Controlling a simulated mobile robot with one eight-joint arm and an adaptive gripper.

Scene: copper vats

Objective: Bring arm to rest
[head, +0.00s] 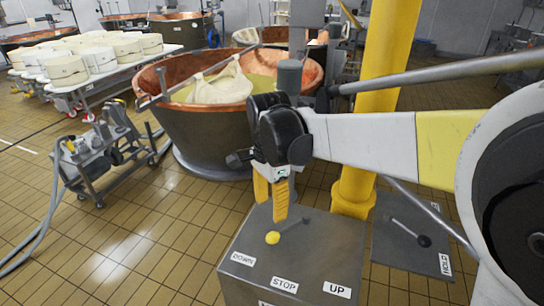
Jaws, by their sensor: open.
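My gripper (271,205), with two yellow fingers, points down in the head view. It is open, with a narrow gap showing between the fingers, and I see nothing held in it. My arm reaches in from the right. Below the fingertips is a grey control box (325,250) with a lever ending in a yellow knob (272,237). The knob lies toward the DOWN label (243,259); STOP (285,285) and UP (337,290) labels are also on the box. The fingertips appear just above the knob; I cannot tell the exact gap.
A second grey panel (395,262) has a black-knobbed lever (424,241) and a HOLD label. A yellow post (385,90) stands behind my arm. A copper vat (190,125) with a cloth bundle is behind. A wheeled pump (95,155) stands left. Tiled floor at lower left is mostly clear.

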